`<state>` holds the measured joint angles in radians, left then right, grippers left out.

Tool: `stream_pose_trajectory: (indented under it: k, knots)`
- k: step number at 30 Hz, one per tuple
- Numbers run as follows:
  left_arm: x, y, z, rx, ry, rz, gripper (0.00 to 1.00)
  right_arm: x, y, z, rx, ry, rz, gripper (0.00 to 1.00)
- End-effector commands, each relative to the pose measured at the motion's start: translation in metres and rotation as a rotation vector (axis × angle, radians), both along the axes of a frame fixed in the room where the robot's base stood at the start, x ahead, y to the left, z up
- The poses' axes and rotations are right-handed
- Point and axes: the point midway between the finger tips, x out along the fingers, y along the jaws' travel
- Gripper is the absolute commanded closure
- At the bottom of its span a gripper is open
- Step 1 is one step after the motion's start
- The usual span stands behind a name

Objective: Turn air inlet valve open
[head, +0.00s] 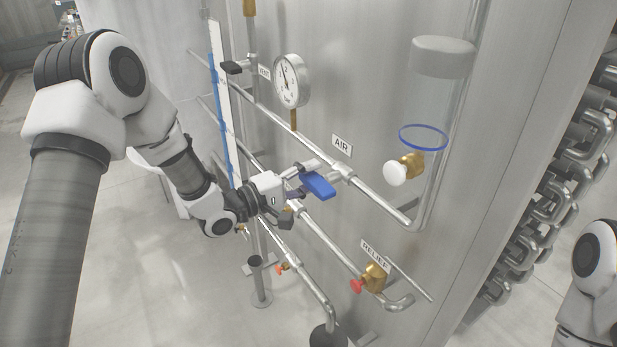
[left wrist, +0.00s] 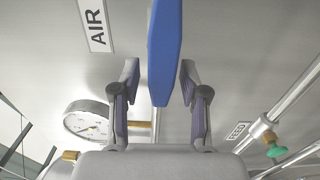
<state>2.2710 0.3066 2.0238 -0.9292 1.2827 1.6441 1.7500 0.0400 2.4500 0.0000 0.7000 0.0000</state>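The air inlet valve has a blue lever handle (head: 317,184) on the pipe beside the AIR label (head: 342,145). In the left wrist view the blue handle (left wrist: 164,50) stands between the two fingers of my left gripper (left wrist: 160,92), with a gap on each side. The AIR label (left wrist: 96,24) shows at upper left there. My left gripper (head: 292,192) is open at the handle in the head view, its fingers partly hidden by the handle. My right gripper is not in view; only part of my right arm shows at the right edge.
A pressure gauge (head: 291,81) is on the panel above. A clear cylinder with a blue ring (head: 424,138) and a white knob (head: 394,173) stand to the right. A RELIEF valve with a red knob (head: 357,286) is below. Steel pipes (head: 385,205) run close around the gripper.

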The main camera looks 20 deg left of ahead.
Motion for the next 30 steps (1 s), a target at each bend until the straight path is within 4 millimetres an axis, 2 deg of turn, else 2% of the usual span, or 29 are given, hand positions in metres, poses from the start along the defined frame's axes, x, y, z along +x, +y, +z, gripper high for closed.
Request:
stream_pose_trajectory:
  k: [7,11,22,30]
  knots:
    - [-0.001,0.0,-0.001,0.001,0.002,-0.001,0.54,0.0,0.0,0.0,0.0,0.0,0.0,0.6]
    - [-0.008,0.008,-0.001,0.0,0.003,0.002,0.54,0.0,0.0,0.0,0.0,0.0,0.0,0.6]
    - [-0.072,0.057,0.0,-0.008,0.001,0.004,0.54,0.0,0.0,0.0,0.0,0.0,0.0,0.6]
    - [-0.093,0.072,-0.001,0.0,0.001,0.0,0.54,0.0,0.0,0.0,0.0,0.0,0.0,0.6]
